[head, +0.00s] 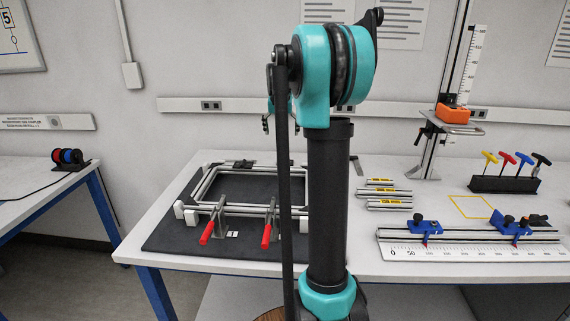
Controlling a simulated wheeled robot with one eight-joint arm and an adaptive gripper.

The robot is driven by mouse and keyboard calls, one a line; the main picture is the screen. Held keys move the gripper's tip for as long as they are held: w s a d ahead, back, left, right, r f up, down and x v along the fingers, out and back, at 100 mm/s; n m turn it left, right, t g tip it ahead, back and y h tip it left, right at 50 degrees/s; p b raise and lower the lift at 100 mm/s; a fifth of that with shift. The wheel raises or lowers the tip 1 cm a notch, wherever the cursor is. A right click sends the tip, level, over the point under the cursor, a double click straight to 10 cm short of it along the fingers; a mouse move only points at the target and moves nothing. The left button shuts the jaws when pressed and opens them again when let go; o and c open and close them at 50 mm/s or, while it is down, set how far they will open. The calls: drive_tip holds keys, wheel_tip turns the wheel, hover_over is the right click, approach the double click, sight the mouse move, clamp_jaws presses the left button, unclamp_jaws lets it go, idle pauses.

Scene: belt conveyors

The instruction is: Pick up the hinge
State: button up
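I cannot clearly make out the hinge in the head view. A small dark part (240,163) lies at the back edge of the metal frame, and another dark part (538,219) lies by the measuring rail; both are too small to identify. My gripper (266,122) is mostly hidden behind my teal and black arm. Only a dark finger-like piece shows to the left of the arm, above the back of the table. I cannot see whether it is open or holds anything.
The metal frame (202,187) lies on a dark mat (165,236) with red-handled clamps (207,232). Short profiles (388,194), a height gauge (432,150), coloured hex keys (505,183) and a measuring rail (465,252) stand to the right. My arm hides the table's middle.

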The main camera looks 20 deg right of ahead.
hover_over(285, 160)
drive_tip(key=s+a, duration=0.2)
drive_tip(key=f, duration=1)
drive_tip(key=shift+s+d+f, duration=0.1)
drive_tip(key=shift+s, duration=0.1)
drive_tip(key=shift+d+x, duration=0.2)
drive_tip(key=shift+x, duration=1.15)
drive_tip(key=shift+d+x, duration=0.2)
drive_tip(key=shift+x, duration=1.15)
drive_tip(key=c, duration=1.3)
drive_tip(key=shift+o, duration=0.2)
